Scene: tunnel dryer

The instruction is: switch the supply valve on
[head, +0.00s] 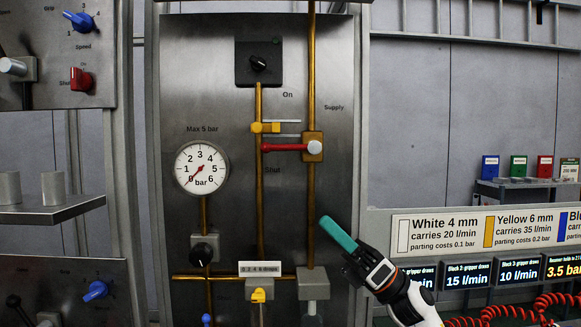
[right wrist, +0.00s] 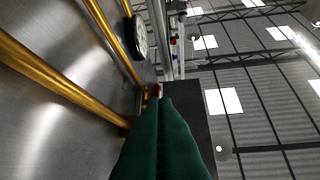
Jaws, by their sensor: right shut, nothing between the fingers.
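The supply valve (head: 313,147) sits on the brass pipe under the "Supply" label. Its red lever (head: 284,147) points left and lies level, between the "On" label above and the "Shut" label below. My right gripper (head: 324,221) is shut and empty, with its teal fingers pointing up and left, below the valve and apart from it. In the right wrist view the fingers (right wrist: 160,102) are together; a small red part (right wrist: 155,90) shows just beyond their tips, and I cannot tell whether it is the lever. My left gripper is not in view.
A pressure gauge (head: 202,168) reads near 0 bar. A yellow valve (head: 265,128) is on the neighbouring pipe, close to the red lever's tip. A black knob (head: 258,63) is above. Red coiled hoses (head: 500,315) lie at lower right. The panel right of the supply pipe is clear.

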